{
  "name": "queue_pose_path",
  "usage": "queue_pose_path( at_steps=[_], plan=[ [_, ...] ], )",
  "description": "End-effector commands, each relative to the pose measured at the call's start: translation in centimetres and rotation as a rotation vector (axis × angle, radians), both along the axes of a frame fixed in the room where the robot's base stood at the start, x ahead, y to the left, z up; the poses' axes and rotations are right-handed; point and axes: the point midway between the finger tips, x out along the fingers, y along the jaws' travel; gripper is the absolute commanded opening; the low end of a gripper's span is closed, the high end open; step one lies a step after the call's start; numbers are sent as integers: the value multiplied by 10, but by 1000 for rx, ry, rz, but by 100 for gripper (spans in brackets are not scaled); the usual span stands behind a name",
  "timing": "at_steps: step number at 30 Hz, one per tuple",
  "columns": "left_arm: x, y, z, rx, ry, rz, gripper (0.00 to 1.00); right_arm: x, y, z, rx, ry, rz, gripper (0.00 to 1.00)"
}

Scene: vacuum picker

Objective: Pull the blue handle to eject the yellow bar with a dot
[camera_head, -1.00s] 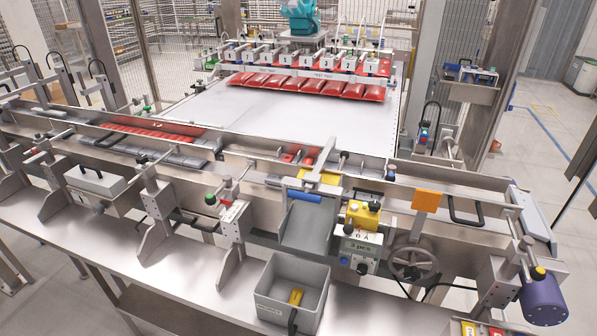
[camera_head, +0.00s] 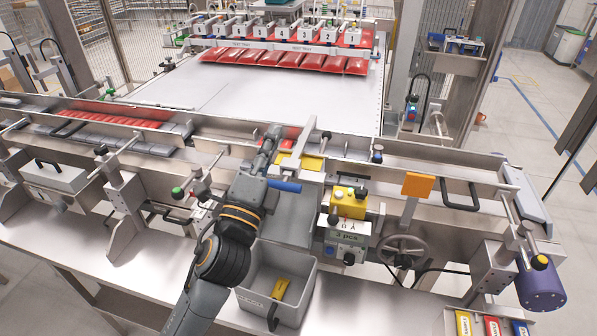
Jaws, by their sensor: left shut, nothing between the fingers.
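The blue handle (camera_head: 285,187) lies across the top of a grey chute (camera_head: 292,222) in the front rail of the machine. A yellow bar (camera_head: 309,163) lies on the conveyor just behind the handle, partly hidden by a metal bracket; no dot can be made out on it. My left gripper (camera_head: 273,134) is shut and empty. It reaches in over the conveyor to the left of the handle and the bracket; I cannot tell whether it touches anything. Another small yellow bar (camera_head: 280,289) lies in the grey bin (camera_head: 307,292) below the chute. My right gripper is out of view.
A yellow button box (camera_head: 349,203) and a handwheel (camera_head: 403,250) stand right of the chute. Red packs (camera_head: 110,122) lie on the conveyor at left, and more hang under the vacuum picker (camera_head: 290,61) at the back. The white table (camera_head: 265,95) is clear.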

Motion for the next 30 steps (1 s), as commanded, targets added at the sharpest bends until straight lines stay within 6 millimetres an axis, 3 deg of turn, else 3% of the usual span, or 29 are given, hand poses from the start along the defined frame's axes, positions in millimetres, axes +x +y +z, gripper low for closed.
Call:
queue_pose_path(
  at_steps=[1,3,7,10,13,16,18,19,21,24,27,30],
  plan=[
    [-5,-29,32,131,-169,-33,0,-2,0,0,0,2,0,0],
    [-23,-75,67,346,-437,-72,0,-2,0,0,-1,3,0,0],
    [-67,-156,92,749,-966,-128,0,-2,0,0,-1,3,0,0],
    [-96,-203,77,1051,-1380,-169,0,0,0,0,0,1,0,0],
    [-105,-227,41,1345,-1795,-228,0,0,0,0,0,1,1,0],
    [-91,-222,0,1628,-2196,-336,0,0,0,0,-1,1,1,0],
    [-67,-202,-22,1814,-2452,-458,0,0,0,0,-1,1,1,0],
    [-56,-190,-29,-1802,2436,500,0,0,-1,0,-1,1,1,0],
    [-27,-157,-34,-1638,2203,568,0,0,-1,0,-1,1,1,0],
    [5,-110,-26,-1464,1942,667,0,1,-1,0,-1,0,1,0],
    [24,-75,-12,-1359,1778,744,0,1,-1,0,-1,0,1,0],
    [32,-57,-5,-1308,1700,788,0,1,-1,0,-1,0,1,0]
  ],
)
